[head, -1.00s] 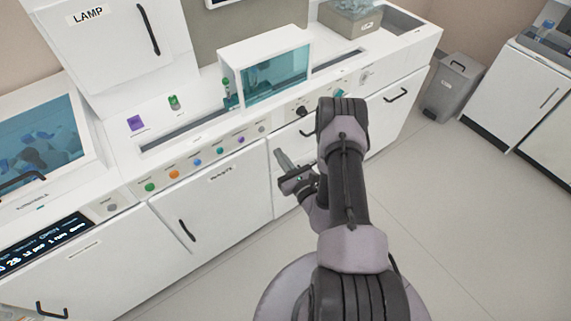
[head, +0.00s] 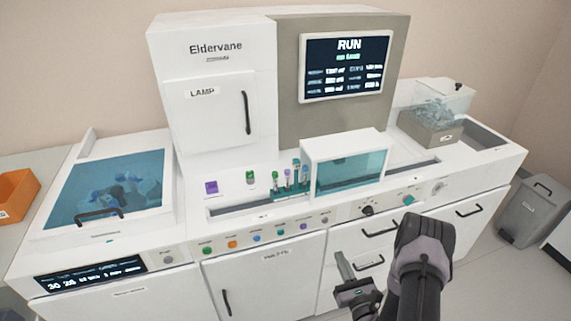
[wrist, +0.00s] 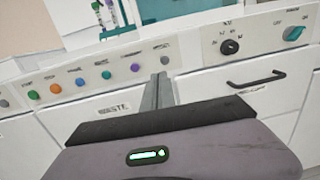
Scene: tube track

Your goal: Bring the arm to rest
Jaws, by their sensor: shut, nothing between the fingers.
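My arm is folded at the lower right of the head view. My gripper (head: 345,267) is in front of the white machine (head: 213,45), below its button panel, and points up toward it. In the wrist view the fingers (wrist: 158,92) are together with nothing between them. They stand in front of the panel edge, apart from or touching it I cannot tell.
A tube rack (head: 290,190) with several tubes sits in the machine's track beside a teal-windowed cover (head: 345,165). The screen (head: 346,65) reads RUN. Drawer handles (head: 380,230) stick out near my gripper. A grey bin (head: 530,210) stands right; an orange box (head: 15,195) is left.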

